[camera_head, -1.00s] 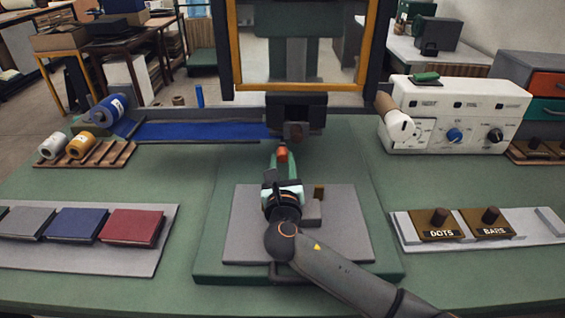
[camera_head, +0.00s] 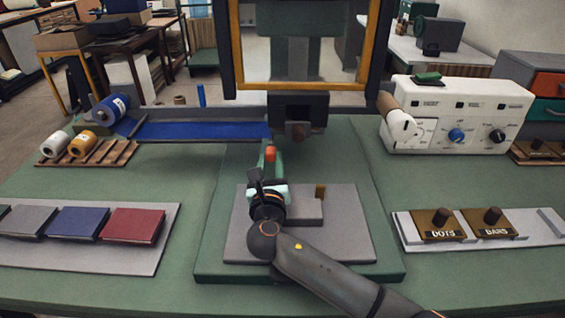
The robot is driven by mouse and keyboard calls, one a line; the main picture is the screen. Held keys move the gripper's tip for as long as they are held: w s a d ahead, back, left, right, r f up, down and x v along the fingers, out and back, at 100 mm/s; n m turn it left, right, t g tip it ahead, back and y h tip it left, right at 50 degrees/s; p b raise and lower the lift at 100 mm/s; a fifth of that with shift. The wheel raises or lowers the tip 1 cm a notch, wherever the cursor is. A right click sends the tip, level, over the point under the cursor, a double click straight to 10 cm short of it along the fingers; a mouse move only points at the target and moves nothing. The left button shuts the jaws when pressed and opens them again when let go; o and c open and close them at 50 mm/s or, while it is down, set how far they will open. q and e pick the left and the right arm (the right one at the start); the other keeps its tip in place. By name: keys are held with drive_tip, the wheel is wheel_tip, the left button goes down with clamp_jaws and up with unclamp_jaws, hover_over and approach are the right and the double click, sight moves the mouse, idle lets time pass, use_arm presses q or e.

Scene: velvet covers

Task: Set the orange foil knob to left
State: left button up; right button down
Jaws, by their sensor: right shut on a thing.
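A small orange-red piece (camera_head: 270,153), which looks like the orange foil knob, is at the fingertips of my right gripper (camera_head: 268,167), in front of the press head (camera_head: 298,112). My right gripper is shut on it, above the back part of the grey plate (camera_head: 342,237). The wrist hides much of the grip, so the knob's base and any setting marks cannot be made out. My left gripper is out of view.
A white control box (camera_head: 455,115) with a blue and a black dial stands back right. Brown blocks marked DOTS (camera_head: 438,233) and BARS (camera_head: 496,231) sit at right. Grey, blue and red covers (camera_head: 133,225) lie at left. Blue foil (camera_head: 200,130) runs towards the press.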

drive_tip(key=shift+a, duration=0.9)
drive_tip(key=shift+s, duration=0.1)
drive_tip(key=c, duration=0.6)
unclamp_jaws()
drive_tip(key=s+p, duration=0.1)
drive_tip(key=s, duration=1.1)
drive_tip(key=shift+s+p, duration=0.2)
drive_tip(key=shift+p, duration=0.1)
